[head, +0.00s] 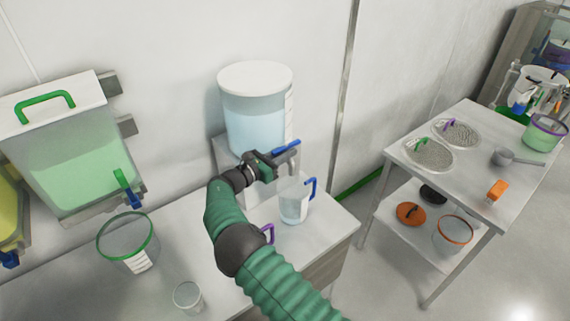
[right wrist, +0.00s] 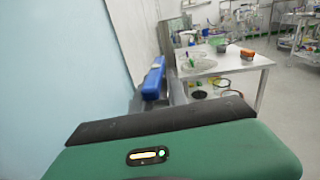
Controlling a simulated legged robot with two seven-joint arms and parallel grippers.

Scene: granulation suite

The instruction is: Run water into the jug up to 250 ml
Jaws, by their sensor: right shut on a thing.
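The clear jug (head: 291,209) with a blue handle stands upright on the bench in front of the water tank (head: 254,122). The tank has a white lid and holds pale blue water. Its blue tap lever (head: 287,146) points to the right and also shows in the right wrist view (right wrist: 153,80). My right gripper (head: 267,163) is at the tap, above and left of the jug, shut on the tap lever. My left gripper is out of view.
A green-filled tank (head: 75,165), a green-rimmed clear container (head: 127,245) and a small clear cup (head: 188,296) are to the left. A purple handle (head: 267,232) shows beside my arm. A steel table (head: 470,180) with sieves and a scoop stands right, across a gap.

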